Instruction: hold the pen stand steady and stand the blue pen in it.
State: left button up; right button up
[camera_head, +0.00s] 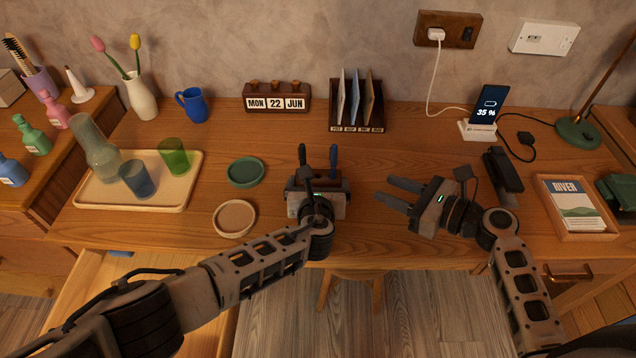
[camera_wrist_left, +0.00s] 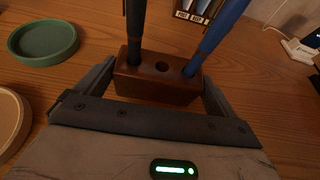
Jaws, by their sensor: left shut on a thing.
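The pen stand is a dark brown wooden block with holes on top; it shows in the left wrist view (camera_wrist_left: 158,86) and partly in the head view (camera_head: 319,184). My left gripper (camera_head: 318,182) is shut on it, one finger along each end. The blue pen (camera_wrist_left: 217,36) stands in the right-hand hole, leaning a little; it also shows in the head view (camera_head: 333,158). A black pen (camera_wrist_left: 135,30) stands in the left-hand hole, and the middle hole is empty. My right gripper (camera_head: 384,190) is open and empty, to the right of the stand, fingers pointing left.
A green coaster (camera_head: 246,172) and a tan coaster (camera_head: 234,218) lie left of the stand. A tray (camera_head: 184,195) with glassware is further left. A letter rack (camera_head: 357,106) and calendar block (camera_head: 277,98) stand behind. The desk between the grippers is clear.

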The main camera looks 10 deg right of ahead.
pick_arm(q)
jog(key=o, duration=0.7)
jog(key=shift+s, duration=0.1)
